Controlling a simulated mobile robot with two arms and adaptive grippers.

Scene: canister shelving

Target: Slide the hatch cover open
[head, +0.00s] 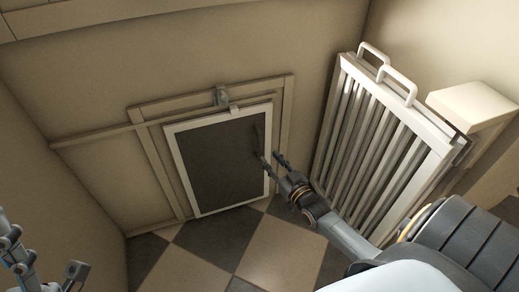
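The hatch cover (212,160) is a dark panel in a white frame, set low against the back wall. A dark vertical handle (256,136) shows near its right edge. My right gripper (270,155) is at the cover's right edge, just below the handle. Its two fingers are spread apart with nothing seen between them. I cannot tell whether a finger touches the cover or the handle. My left gripper (76,271) is only partly seen at the bottom left corner, away from the hatch, and its fingers are unclear.
A beige rail (95,136) runs along the wall to the left of the hatch, with bare wall below it. A white slatted rack (375,140) with two loop handles stands on the right, close to my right arm. The checkered floor (205,240) before the hatch is clear.

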